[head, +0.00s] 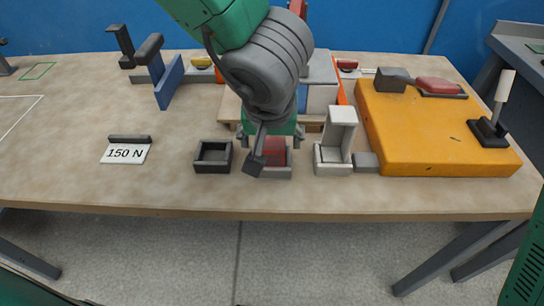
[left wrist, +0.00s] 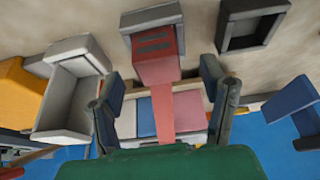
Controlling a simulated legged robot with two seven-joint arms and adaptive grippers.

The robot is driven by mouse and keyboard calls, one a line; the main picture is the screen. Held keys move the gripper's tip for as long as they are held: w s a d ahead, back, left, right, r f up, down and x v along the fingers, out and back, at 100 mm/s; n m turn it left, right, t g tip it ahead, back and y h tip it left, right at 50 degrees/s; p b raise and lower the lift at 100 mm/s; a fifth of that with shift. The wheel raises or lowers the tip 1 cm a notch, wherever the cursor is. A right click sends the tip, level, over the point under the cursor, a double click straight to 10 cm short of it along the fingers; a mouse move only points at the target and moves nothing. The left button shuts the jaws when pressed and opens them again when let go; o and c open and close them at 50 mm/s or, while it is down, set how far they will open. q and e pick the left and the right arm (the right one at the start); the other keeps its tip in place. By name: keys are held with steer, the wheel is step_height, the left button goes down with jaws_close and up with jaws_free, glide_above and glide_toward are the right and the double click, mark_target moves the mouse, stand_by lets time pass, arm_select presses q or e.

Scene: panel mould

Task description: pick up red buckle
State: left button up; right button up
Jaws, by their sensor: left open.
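The red buckle (head: 274,150) sits in a small grey holder (head: 278,174) near the front middle of the table, partly hidden behind my left arm. In the left wrist view the red buckle (left wrist: 157,60) shows as a block with dark slots and a paler red strap running from it. Its grey holder (left wrist: 150,17) is behind it. My left gripper (head: 270,138) is above the buckle, and in the left wrist view its open fingers (left wrist: 163,80) stand either side of the buckle and strap, with gaps visible. My right gripper is not in view.
A dark open box (head: 213,170) stands left of the holder, and a light grey box with a raised back (head: 335,155) stands right. An orange slab (head: 430,135) fills the right side. A "150 N" card (head: 125,153) lies left; the table's left front is clear.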

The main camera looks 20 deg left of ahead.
arm_select(q)
steer(key=x, duration=0.2)
steer(key=shift+w+f+b, duration=0.1)
steer(key=shift+f+b, duration=0.2)
steer(key=shift+b, duration=0.1)
steer(key=shift+d+r, duration=0.1)
steer(key=shift+d, duration=0.05)
steer(key=c, duration=1.3)
steer(key=shift+c, duration=0.2)
steer(key=shift+r, duration=0.1)
